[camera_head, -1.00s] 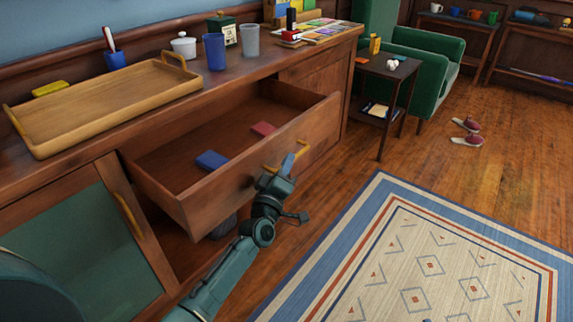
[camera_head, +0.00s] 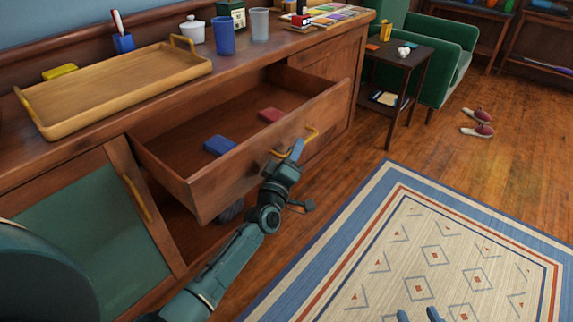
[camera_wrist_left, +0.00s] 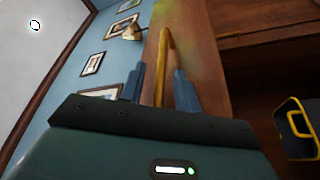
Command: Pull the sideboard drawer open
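The sideboard drawer (camera_head: 235,175) is pulled well out of the wooden sideboard (camera_head: 75,142). A blue item (camera_head: 220,146) and a red item (camera_head: 271,115) lie inside it. Its yellow bar handle (camera_head: 312,132) is on the front face. My left gripper (camera_head: 291,152) is at this handle. In the left wrist view, the handle bar (camera_wrist_left: 164,48) lies between the two blue fingers, which stand apart with a visible gap beside the bar. My right gripper (camera_head: 419,315) shows only as two separated blue fingertips at the bottom edge, over the rug, with nothing between them.
A wooden tray (camera_head: 120,90), a blue cup (camera_head: 224,37) and a white lidded pot (camera_head: 193,36) stand on the sideboard top. A dark side table (camera_head: 420,50) and a green armchair (camera_head: 438,35) are beyond.

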